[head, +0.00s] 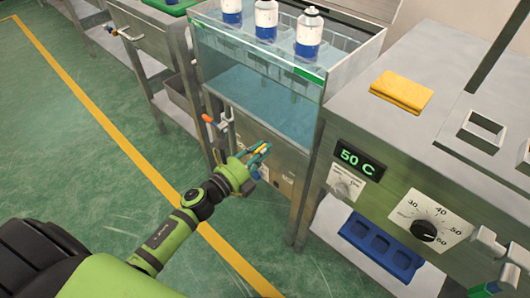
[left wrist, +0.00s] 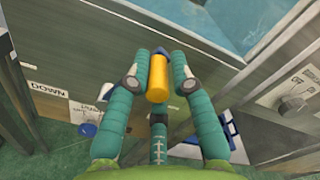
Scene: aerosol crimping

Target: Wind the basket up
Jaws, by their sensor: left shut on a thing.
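My left gripper (head: 262,154) is at the front of the water tank (head: 262,100). In the left wrist view its teal fingers (left wrist: 160,70) are shut on a yellow crank handle (left wrist: 158,82), one on each side. The basket (head: 335,62) is seen through the tank's glass, with its pale dividers near the top. Blue-and-white cans (head: 266,20) stand upright in it, their upper parts above the tank rim. A label reading DOWN (left wrist: 48,90) is on the panel beside the crank. The rest of the crank is mostly hidden by the gripper. My right gripper is not seen.
A steel cabinet (head: 400,150) with a green 50 C display (head: 360,161) and a black dial (head: 423,231) stands to the right. A yellow cloth (head: 401,91) lies on it. A blue tray (head: 380,249) sits in front. An orange-handled valve (head: 209,118) is left of the gripper. Green floor (head: 70,160) is clear.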

